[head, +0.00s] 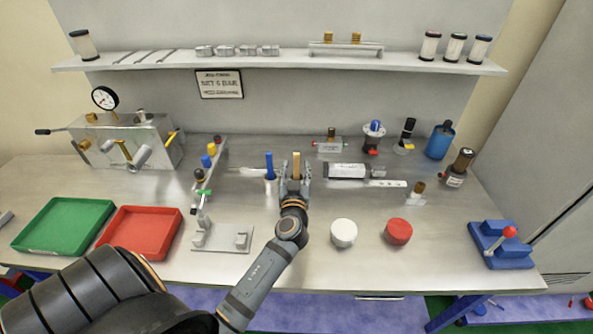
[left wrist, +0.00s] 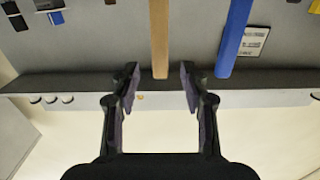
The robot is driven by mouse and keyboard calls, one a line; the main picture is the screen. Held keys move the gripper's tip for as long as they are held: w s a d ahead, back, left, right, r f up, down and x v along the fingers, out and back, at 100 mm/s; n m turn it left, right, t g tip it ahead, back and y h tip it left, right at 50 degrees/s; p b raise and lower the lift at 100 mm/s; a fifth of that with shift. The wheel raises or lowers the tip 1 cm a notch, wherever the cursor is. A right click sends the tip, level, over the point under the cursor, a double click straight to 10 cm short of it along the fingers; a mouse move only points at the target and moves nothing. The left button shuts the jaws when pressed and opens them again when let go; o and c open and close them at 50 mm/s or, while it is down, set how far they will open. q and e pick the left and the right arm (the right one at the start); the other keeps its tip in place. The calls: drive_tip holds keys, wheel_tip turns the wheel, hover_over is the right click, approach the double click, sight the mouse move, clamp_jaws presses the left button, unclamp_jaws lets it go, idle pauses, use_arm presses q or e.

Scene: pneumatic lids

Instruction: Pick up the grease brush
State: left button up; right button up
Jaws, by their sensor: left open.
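A wooden handle (head: 296,163) stands upright at the middle of the bench, and a blue handle (head: 269,166) stands beside it to the left in a small metal cup (head: 270,185). Which one belongs to the grease brush I cannot tell; the bristles are hidden. My left gripper (head: 296,178) is open at the wooden handle. In the left wrist view, the wooden handle (left wrist: 159,40) reaches down between the spread fingertips of the left gripper (left wrist: 159,74), with gaps on both sides. The blue handle (left wrist: 235,38) is outside the fingers. My right gripper is not in view.
A bracket stand (head: 220,238) and red tray (head: 143,232) lie left of my arm, with a green tray (head: 62,225) further left.

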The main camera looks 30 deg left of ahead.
sight(296, 160)
use_arm(q)
drive_tip(key=shift+w+a+r+p, duration=0.35)
drive_tip(key=shift+w+r+p, duration=0.25)
drive_tip(key=shift+p, duration=0.35)
drive_tip(key=w+a, duration=0.1)
drive_tip(key=w+a+f+p, duration=0.1)
drive_tip(key=w, duration=0.1)
drive_tip(key=shift+f, duration=0.1)
drive_tip(key=shift+s+d, duration=0.1)
drive_tip(key=shift+d, duration=0.05)
drive_tip(key=c, duration=0.4)
clamp_jaws()
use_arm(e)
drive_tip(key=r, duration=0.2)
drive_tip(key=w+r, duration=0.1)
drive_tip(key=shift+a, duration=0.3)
